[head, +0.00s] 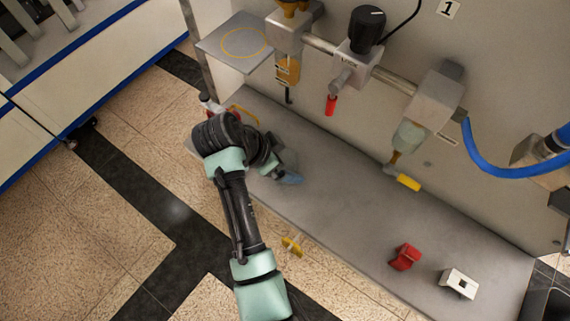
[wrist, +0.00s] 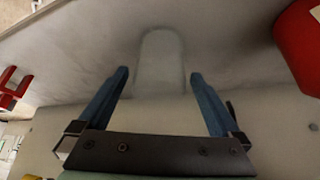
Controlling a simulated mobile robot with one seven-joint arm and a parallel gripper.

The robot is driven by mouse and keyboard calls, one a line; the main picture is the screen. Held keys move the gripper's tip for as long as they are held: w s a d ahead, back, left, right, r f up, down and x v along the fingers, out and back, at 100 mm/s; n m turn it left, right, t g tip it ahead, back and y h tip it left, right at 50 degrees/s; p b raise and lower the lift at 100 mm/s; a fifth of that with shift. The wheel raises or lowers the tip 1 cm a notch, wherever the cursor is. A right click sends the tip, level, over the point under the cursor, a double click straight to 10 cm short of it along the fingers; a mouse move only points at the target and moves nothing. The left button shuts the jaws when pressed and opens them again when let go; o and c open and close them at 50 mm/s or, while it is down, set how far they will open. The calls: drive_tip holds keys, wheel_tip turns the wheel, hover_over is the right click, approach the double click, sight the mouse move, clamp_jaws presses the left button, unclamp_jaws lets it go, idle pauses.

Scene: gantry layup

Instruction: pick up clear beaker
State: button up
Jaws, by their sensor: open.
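The clear beaker (wrist: 162,55) shows faintly in the wrist view as a pale, see-through rounded shape, ahead of and between the fingertips. My gripper (wrist: 159,76) is open, with its two blue fingers spread to either side of the beaker's near end. Whether they touch it I cannot tell. In the head view my gripper (head: 290,179) is low over the grey bench, partly hidden by my arm. I cannot make out the beaker there.
The grey bench (head: 345,225) holds a red block (head: 404,257) and a white block with a dark opening (head: 460,284) at lower right. A panel with valves and a yellow-handled tap (head: 408,182) stands behind. In the wrist view, a large red object (wrist: 302,45) is at right.

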sight(294, 165)
drive_tip(key=shift+x, duration=1.55)
drive_tip(key=shift+r, duration=0.1)
drive_tip(key=c, duration=1.4)
